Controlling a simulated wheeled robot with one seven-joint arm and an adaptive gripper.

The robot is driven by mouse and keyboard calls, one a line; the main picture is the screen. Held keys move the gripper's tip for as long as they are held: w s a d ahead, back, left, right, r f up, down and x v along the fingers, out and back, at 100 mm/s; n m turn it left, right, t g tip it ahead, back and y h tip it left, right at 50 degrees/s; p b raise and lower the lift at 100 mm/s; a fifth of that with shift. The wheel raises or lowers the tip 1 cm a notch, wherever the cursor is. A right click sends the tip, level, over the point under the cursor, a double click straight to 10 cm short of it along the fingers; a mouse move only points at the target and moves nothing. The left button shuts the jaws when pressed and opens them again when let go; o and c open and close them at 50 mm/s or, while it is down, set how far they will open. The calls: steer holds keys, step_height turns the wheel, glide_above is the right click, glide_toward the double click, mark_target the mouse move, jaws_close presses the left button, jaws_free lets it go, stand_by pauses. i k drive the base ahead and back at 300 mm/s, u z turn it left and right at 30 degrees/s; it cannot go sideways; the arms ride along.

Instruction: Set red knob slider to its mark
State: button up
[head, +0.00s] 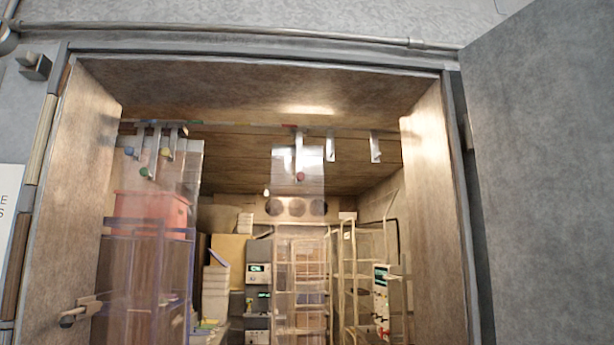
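The red knob (300,176) hangs at the lower end of a pale slider bar (299,150) under the rail (225,127) across the top of the freezer entry. A translucent strip (283,160) hangs with it. A red mark (288,126) shows on the rail, slightly left of the top of the red knob's bar. A blue knob (129,151), a green knob (144,172) and a yellow knob (165,152) hang bunched at the rail's left end. My gripper is not in view.
Translucent strips (190,165) hang at the left, before a red crate (150,212). Two pale hangers without coloured knobs (331,147) (376,147) are right of the red knob. Wire racks (350,270) stand inside. A grey door panel (540,170) stands at the right.

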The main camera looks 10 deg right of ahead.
mark_target(299, 134)
steer(key=k, duration=0.8)
steer(key=u, duration=0.7)
steer(key=i, duration=1.6)
steer(key=z, duration=0.5)
